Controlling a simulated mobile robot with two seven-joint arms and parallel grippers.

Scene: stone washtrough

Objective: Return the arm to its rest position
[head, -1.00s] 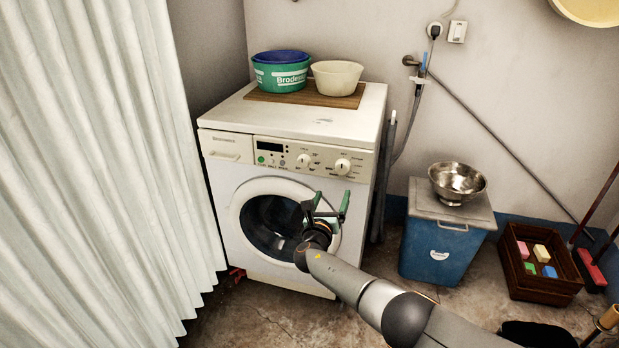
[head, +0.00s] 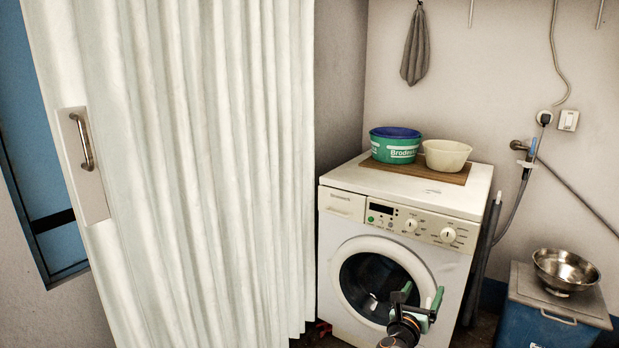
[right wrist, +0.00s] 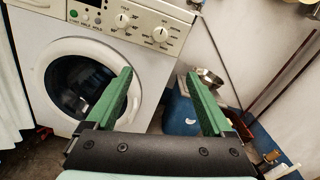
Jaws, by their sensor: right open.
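My right gripper (head: 420,300) shows at the bottom of the head view, in front of the washing machine's lower right part. Its two green fingers (right wrist: 160,100) stand wide apart in the right wrist view, with nothing between them. The white washing machine (head: 405,203) stands behind it with its round door (head: 345,287) closed. The door also shows beyond the left finger in the right wrist view. Most of my right arm is below the head view's edge. My left gripper is not in view.
A white folding curtain (head: 200,160) with a handle fills the left. A green tub (head: 394,152) and a cream bowl (head: 447,156) sit on the machine. A steel bowl (head: 566,268) rests on a blue bin (head: 545,325) at the right. A grey cloth (head: 415,48) hangs on the wall.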

